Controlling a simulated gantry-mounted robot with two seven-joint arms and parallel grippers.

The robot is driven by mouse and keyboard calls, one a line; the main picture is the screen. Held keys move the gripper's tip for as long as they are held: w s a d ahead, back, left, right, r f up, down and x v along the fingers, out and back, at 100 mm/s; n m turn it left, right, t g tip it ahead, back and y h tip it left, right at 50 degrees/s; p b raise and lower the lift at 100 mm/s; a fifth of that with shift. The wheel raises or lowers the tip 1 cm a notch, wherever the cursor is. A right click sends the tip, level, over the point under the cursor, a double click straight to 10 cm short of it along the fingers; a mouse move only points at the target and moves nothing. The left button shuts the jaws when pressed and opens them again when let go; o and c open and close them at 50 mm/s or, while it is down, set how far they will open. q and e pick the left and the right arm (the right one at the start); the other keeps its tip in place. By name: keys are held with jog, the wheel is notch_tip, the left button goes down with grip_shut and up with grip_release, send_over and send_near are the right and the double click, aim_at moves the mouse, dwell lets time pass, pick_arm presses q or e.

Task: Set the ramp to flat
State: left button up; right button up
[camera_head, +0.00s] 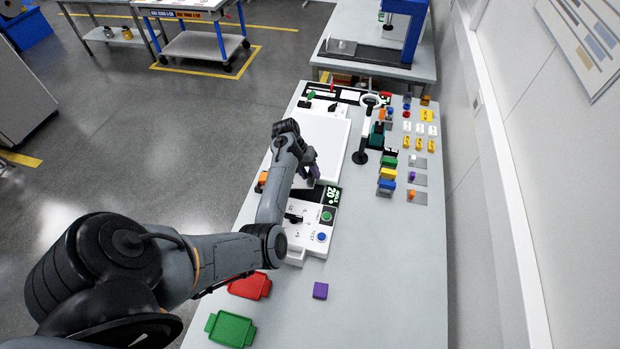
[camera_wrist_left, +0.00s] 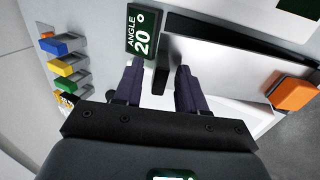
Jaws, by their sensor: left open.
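The ramp (camera_head: 323,140) is a white panel on the table, partly covered by my left arm. Its display (camera_head: 331,196) reads ANGLE 20° and also shows in the left wrist view (camera_wrist_left: 146,32). My left gripper (camera_head: 309,172) is at the ramp's near end, beside the display. In the left wrist view the gripper (camera_wrist_left: 158,85) is open, with a dark upright piece (camera_wrist_left: 162,77) between its two fingers. I cannot tell whether the fingers touch that piece. A white control box (camera_head: 310,232) with a black knob, a green button and a blue button lies nearer. My right gripper is out of view.
An orange block (camera_wrist_left: 294,92) is beside the ramp. Several coloured blocks (camera_head: 388,173) and a black stand (camera_head: 360,157) are to its right. The table's near right is clear.

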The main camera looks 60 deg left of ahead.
aim_at(319, 195)
pick_arm(q)
jog(key=shift+w+f, duration=0.1)
jog(key=shift+f, duration=0.15)
grip_shut()
jog(key=shift+d, duration=0.1)
jog(key=shift+w+d+f, duration=0.1)
jog(key=shift+f, duration=0.2)
jog(key=shift+g+y, duration=0.5)
jog(key=shift+g, duration=0.1)
jog(key=b+x, duration=0.1)
jog(key=x, duration=0.6)
jog(key=shift+w+d+f+b, duration=0.1)
jog(key=shift+w+d+b, duration=0.1)
jog(key=shift+b, duration=0.1)
jog(key=shift+f, duration=0.5)
